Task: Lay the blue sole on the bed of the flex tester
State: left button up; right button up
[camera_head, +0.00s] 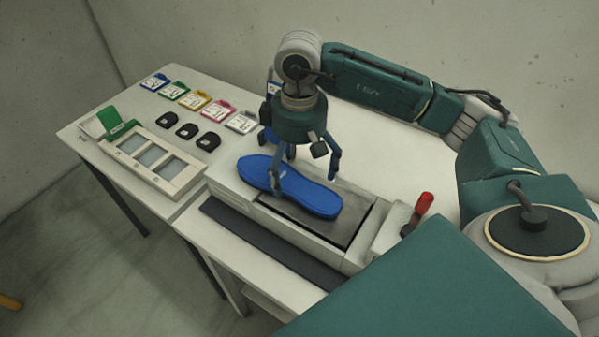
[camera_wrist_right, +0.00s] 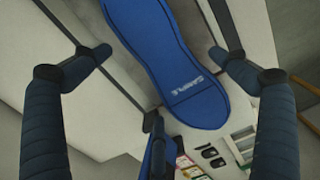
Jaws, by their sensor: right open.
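The blue sole (camera_head: 312,195) lies lengthwise on top of the flex tester (camera_head: 384,232). Its right end is over the dark bed (camera_head: 335,228) and its left end reaches over the pale left part. I cannot tell whether it lies fully flat. My right gripper (camera_head: 305,181) is above the sole, pointing down, with its fingers spread around it. In the right wrist view the sole (camera_wrist_right: 165,55), marked "SAMPLE", passes between the open fingers (camera_wrist_right: 160,70), which look apart from it. My left gripper is not in view.
A red-knobbed lever (camera_head: 424,203) stands at the tester's right end. Left of it are a tray with several windows (camera_head: 185,178), black pieces (camera_head: 187,131) and a row of coloured cards (camera_head: 194,102). A blue item (camera_head: 266,136) is partly hidden behind my gripper.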

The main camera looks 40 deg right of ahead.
notch_tip(320, 180, up, 11)
jog(key=shift+f, duration=0.15)
jog(key=shift+f, duration=0.1)
dwell(0.5)
